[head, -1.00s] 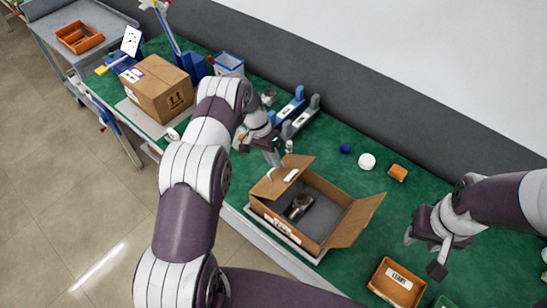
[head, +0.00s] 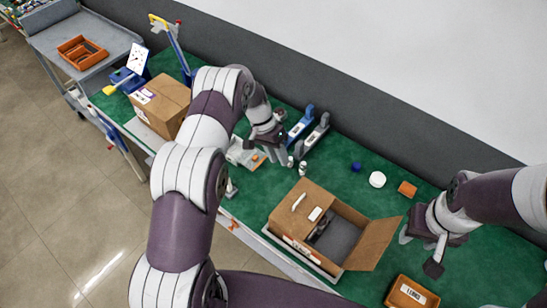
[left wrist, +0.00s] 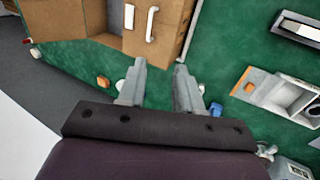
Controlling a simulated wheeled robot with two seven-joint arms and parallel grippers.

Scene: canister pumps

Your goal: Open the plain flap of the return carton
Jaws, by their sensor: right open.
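The return carton (head: 330,262) is an open brown box on the green bench mat, with a dark item inside partly hidden. One flap (head: 288,212), bearing a white handle-like bar and a white label, lies over the carton's left part; it also shows in the left wrist view (left wrist: 173,22). The plain flap (head: 372,245), without markings, slants outward on the right side. My left gripper (head: 276,158) is above the bench beyond the carton, apart from it; its fingers (left wrist: 160,88) are spread with nothing between. My right gripper (head: 420,251) is open and empty, right of the plain flap.
An orange labelled tray (head: 411,294) lies in front of my right gripper. A white cap (head: 377,180), a blue cap (head: 356,167) and an orange block (head: 409,189) lie behind the carton. A closed carton (head: 162,104) stands far left. Fixtures (head: 312,135) stand near my left gripper.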

